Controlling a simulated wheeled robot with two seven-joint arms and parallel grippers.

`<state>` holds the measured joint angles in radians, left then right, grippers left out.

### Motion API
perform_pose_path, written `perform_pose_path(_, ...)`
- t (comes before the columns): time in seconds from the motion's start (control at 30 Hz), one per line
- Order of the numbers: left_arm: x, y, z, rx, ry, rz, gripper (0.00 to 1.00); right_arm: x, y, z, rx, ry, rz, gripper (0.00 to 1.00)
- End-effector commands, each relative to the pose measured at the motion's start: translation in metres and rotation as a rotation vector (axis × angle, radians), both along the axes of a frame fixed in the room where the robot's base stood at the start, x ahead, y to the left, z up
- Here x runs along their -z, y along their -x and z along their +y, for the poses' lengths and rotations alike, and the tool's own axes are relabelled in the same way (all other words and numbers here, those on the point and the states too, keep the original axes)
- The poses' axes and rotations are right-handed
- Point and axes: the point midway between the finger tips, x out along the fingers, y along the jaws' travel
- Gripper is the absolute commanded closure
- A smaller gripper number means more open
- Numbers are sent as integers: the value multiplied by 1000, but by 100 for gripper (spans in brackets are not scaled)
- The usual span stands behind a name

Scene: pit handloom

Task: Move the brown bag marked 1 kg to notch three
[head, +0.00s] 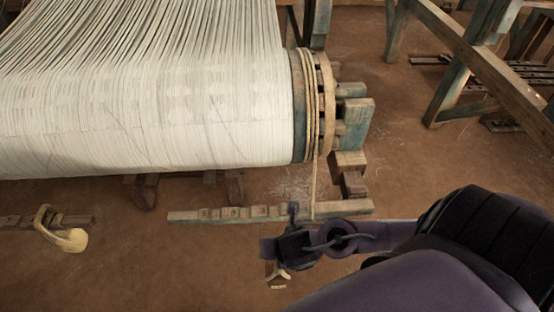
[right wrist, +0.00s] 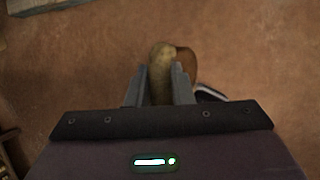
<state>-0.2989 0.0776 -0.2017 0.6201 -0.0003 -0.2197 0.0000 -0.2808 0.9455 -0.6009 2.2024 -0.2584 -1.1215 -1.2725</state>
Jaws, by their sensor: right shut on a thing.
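My right gripper (right wrist: 161,72) is shut on a tan, rounded piece (right wrist: 160,58) that stands between its two fingers in the right wrist view. A darker brown shape (right wrist: 187,63), probably the brown bag, shows just beyond it, mostly hidden. In the head view the right gripper (head: 284,258) is over the front side of the notched wooden bar (head: 245,213), with a small tan and brown thing (head: 276,277) below it. No 1 kg mark is readable. Several notches show along the bar; the gripper covers part of its right half. My left gripper is not in view.
A cloth beam (head: 150,120) with white warp ends in a wooden drum (head: 310,105). A rope (head: 314,185) drops from it to the bar. Wooden frames (head: 460,85) stand at upper right.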

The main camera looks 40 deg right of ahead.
Motion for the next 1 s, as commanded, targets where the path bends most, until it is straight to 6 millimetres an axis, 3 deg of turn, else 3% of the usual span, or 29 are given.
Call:
perform_pose_path(0.33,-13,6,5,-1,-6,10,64,-3,-17,-9,3,-2,-7,100)
perform_pose_path(1.0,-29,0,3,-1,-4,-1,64,3,-57,-33,3,-2,-7,100)
